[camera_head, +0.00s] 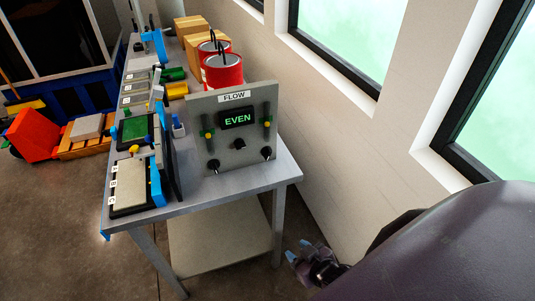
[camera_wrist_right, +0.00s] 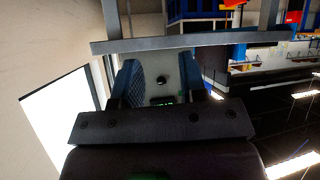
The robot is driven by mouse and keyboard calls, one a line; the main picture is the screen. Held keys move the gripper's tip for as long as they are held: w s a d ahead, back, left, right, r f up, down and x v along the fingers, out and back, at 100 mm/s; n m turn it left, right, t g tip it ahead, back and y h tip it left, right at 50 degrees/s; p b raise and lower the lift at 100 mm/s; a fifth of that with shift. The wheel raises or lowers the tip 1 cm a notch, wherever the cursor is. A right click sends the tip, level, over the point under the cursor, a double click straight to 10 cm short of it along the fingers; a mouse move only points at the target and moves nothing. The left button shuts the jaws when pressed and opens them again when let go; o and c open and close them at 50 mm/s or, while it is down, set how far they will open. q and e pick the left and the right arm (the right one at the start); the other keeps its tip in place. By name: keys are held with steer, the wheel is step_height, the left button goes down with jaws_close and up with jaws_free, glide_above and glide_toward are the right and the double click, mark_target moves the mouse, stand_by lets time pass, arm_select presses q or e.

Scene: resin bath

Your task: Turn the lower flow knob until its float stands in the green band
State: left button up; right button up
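The grey flow panel (camera_head: 226,160) stands upright on the near right end of the bench, its display (camera_head: 237,118) reading "EVEN". It has two vertical gauges, left (camera_head: 208,133) and right (camera_head: 267,122), each with green and a small yellow mark. Exact float heights are too small to judge. Dark knobs sit at lower left (camera_head: 213,165), middle (camera_head: 239,144) and lower right (camera_head: 266,152). My right gripper (camera_head: 308,262) is below and right of the panel, apart from it. In the right wrist view its fingers (camera_wrist_right: 160,82) are spread, with a grey surface and dark round spot beyond. My left gripper is out of view.
The bench (camera_head: 284,172) also carries red cans (camera_head: 223,72), wooden boxes (camera_head: 190,27) and a black-framed tray (camera_head: 130,187). The wall (camera_head: 315,115) with windows runs along the right. An orange cart (camera_head: 80,148) stands at left. Floor in front is clear.

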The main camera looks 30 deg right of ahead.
steer(key=w+n+t+y+b, duration=0.1)
steer(key=w+n+t+b, duration=0.15)
steer(key=w+b, duration=0.4)
steer(key=n+t+h+b, duration=0.3)
steer(key=n+h+b, duration=0.15)
steer(key=n, duration=2.15)
glide_toward(270, 154)
steer(key=shift+h, duration=0.35)
steer(key=x, duration=0.7)
steer(key=shift+w+a+f, duration=0.15)
steer(key=shift+w+f, duration=0.1)
steer(key=shift+w, duration=0.05)
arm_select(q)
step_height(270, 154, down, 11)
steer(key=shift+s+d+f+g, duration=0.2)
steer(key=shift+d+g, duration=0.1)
arm_select(e)
steer(key=shift+w, duration=0.55)
steer(key=shift+c, duration=0.3)
steer(key=shift+m, duration=0.25)
jaws_close()
